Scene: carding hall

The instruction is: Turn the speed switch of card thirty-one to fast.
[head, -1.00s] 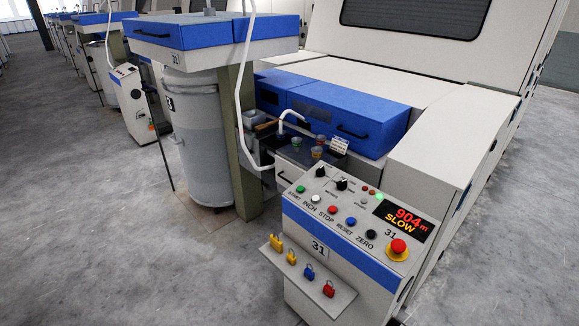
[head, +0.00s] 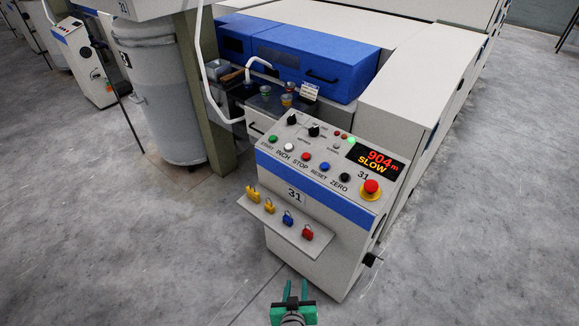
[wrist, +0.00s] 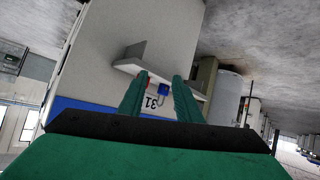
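The control panel of card 31 (head: 330,165) stands right of centre in the head view. Its display (head: 376,159) reads 904 m and SLOW. Two black rotary knobs, a left one (head: 292,119) and a right one (head: 314,130), sit at the panel's upper left; their small labels are too small to read, so I cannot tell which is the speed switch. My gripper (head: 296,284) is at the bottom of the head view, below and in front of the panel, open and empty. In the wrist view its green fingers (wrist: 159,80) are apart, facing the cabinet front.
A row of coloured buttons and a red emergency stop (head: 371,187) are on the panel. A shelf (head: 272,222) with yellow, blue and red padlocks juts out from the cabinet front, above my gripper. A grey can (head: 165,95) and post stand left. The floor in front is clear.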

